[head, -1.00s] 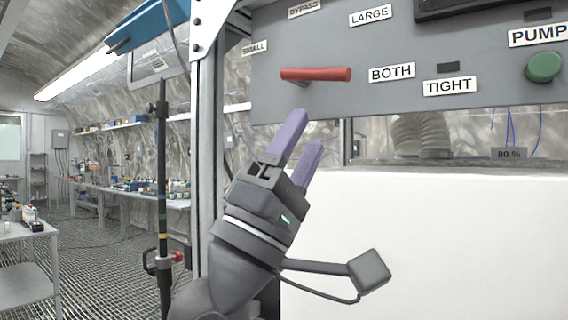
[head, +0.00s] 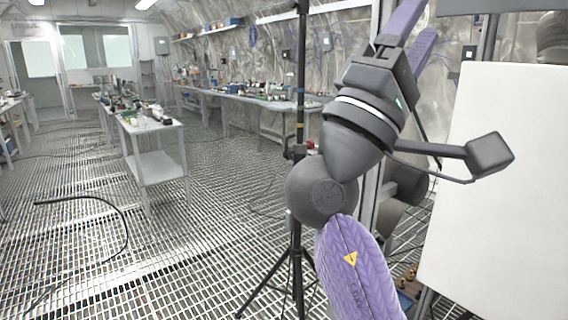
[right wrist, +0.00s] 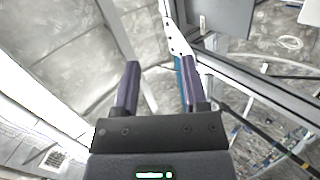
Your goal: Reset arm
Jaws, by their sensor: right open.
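My right gripper (head: 418,22) is at the upper right of the head view, at the end of my raised arm with a purple forearm. Its two purple fingers point up and stand apart, with nothing between them. The right wrist view also shows the gripper (right wrist: 160,66) open and empty, with a grey metal post and panels beyond the fingers. My left gripper is in neither view.
A white panel (head: 500,210) stands close on the right of my arm. A black tripod stand (head: 298,215) is just left of it. A small table (head: 155,165) and long workbenches (head: 250,108) stand farther back. The grating floor (head: 180,250) is mostly open at left.

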